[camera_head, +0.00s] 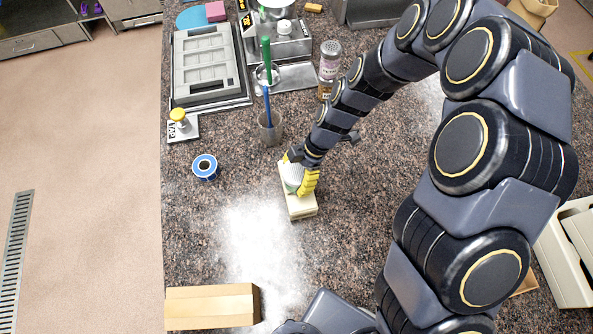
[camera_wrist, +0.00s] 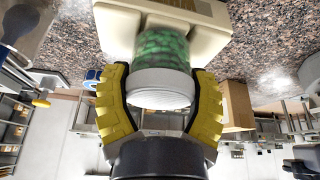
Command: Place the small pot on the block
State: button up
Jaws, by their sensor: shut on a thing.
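The small pot (camera_wrist: 162,50) is a green, mottled cylinder with a white end, seen in the wrist view between yellow fingers. In the head view it shows as a pale round top (camera_head: 293,175). My gripper (camera_head: 300,178) is shut around the pot; it also shows in the wrist view (camera_wrist: 160,88). The block (camera_head: 301,207) is cream-coloured and lies on the counter directly under the pot; it also shows in the wrist view (camera_wrist: 205,15). The pot's far end meets or nearly meets the block; I cannot tell if it touches.
The speckled counter (camera_head: 235,230) is clear in front of the block. A blue tape roll (camera_head: 205,167) lies to the left. A cup (camera_head: 270,128) with a blue stick stands just behind. A shaker jar (camera_head: 329,65) stands farther back. A cardboard box (camera_head: 212,305) lies at front left.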

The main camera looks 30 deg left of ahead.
jog(key=o, duration=1.2)
jog(key=shift+f, duration=0.1)
jog(key=shift+c, duration=0.2)
jog(key=v, duration=1.2)
